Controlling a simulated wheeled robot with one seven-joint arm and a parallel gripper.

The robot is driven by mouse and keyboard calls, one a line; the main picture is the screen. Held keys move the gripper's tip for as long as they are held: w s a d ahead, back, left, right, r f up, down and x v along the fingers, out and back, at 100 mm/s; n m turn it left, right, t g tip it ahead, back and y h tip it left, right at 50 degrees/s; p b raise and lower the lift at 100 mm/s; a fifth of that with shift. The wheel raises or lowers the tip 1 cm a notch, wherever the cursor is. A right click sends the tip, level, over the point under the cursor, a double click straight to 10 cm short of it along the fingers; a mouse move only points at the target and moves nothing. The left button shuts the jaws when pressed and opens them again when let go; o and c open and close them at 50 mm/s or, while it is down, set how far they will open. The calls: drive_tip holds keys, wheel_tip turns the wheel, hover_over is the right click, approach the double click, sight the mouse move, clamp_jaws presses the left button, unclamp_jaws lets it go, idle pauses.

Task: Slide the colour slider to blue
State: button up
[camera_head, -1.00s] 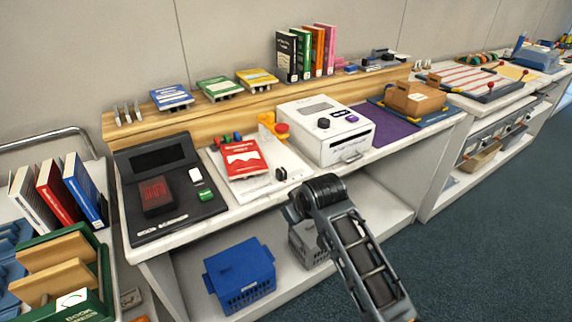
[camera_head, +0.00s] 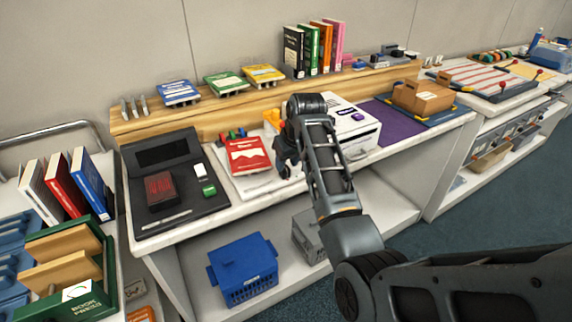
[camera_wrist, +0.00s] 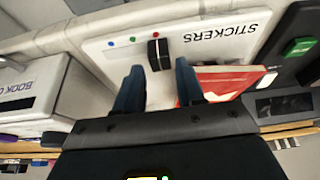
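The white board marked STICKERS (camera_wrist: 205,28) shows in the wrist view, its lettering upside down. The black colour slider (camera_wrist: 158,54) with a pale line stands beside the red dot (camera_wrist: 155,34). The green dot (camera_wrist: 132,40) and the blue dot (camera_wrist: 111,43) lie to its left in that view. My gripper (camera_wrist: 158,70) is open, its two dark fingers apart, with the slider in line with the gap between the tips. I cannot tell whether they touch it. In the head view my gripper (camera_head: 285,165) is over the board's right part and hides the slider.
A red book (camera_head: 248,154) lies on the board, close to one finger in the wrist view. A black panel (camera_head: 200,208) with a green button stands left. A white machine (camera_head: 362,128) stands right, partly behind my arm. Below are a blue basket (camera_head: 243,270) and a grey one.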

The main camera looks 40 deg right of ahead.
sight(285, 172)
drive_tip(key=shift+x, duration=1.3)
drive_tip(key=shift+c, duration=0.4)
clamp_jaws()
